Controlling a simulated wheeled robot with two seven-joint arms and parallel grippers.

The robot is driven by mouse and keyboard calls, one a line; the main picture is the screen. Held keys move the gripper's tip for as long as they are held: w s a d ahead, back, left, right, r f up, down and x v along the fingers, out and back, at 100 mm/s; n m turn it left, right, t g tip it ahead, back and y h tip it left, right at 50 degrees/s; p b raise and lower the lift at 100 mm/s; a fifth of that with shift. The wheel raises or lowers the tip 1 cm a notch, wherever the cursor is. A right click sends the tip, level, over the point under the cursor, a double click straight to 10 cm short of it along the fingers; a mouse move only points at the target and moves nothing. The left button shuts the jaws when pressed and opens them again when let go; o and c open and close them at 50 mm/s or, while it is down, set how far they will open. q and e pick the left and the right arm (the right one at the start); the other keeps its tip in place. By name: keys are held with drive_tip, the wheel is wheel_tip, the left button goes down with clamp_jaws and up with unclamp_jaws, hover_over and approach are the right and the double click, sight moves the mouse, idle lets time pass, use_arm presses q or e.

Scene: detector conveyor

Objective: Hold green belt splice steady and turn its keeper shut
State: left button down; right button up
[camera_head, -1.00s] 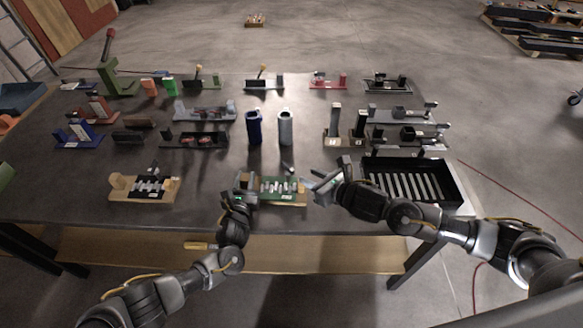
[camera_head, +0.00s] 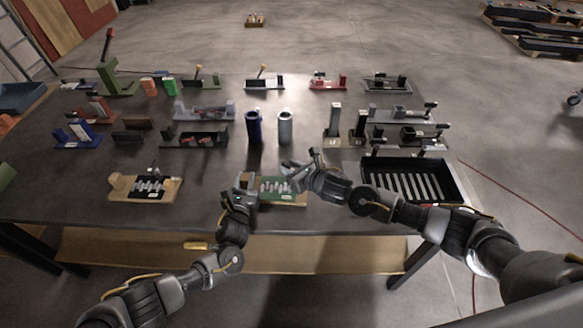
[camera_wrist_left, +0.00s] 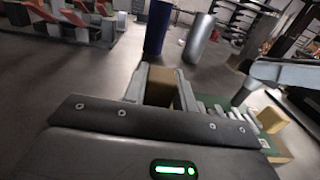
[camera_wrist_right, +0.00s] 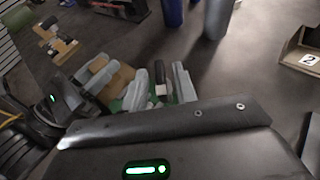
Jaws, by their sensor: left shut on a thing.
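The green belt splice (camera_head: 272,187) lies on its wooden base at the front middle of the table, with pale bars across it. In the left wrist view its green plate (camera_wrist_left: 252,136) runs right from a tan block (camera_wrist_left: 160,94). My left gripper (camera_head: 245,181) is shut on this block at the splice's left end. My right gripper (camera_head: 303,165) is over the splice's right end, its fingers apart. In the right wrist view its fingers (camera_wrist_right: 160,84) reach over the splice's bars.
A similar splice with a black plate (camera_head: 150,186) lies to the left. A black slatted tray (camera_head: 458,192) stands close on the right. Blue (camera_head: 254,127) and grey (camera_head: 285,128) cylinders stand behind the splice. Bare table lies between the two splices.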

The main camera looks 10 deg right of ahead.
clamp_jaws()
drive_tip(key=shift+a+m, duration=0.1)
drive_tip(key=shift+m, duration=0.2)
drive_tip(key=m+h, duration=0.1)
drive_tip(key=m+t+h, duration=0.1)
drive_tip(key=h, duration=0.1)
drive_tip(key=m+t+h, duration=0.1)
drive_tip(key=m+h, duration=0.1)
drive_tip(key=shift+s+a, duration=0.1)
drive_tip(key=shift+a, duration=0.25)
drive_tip(key=shift+a+m+h, duration=0.15)
drive_tip(key=shift+m+h, duration=1.85)
drive_tip(key=shift+h, duration=0.4)
drive_tip(key=shift+o, duration=0.7)
unclamp_jaws()
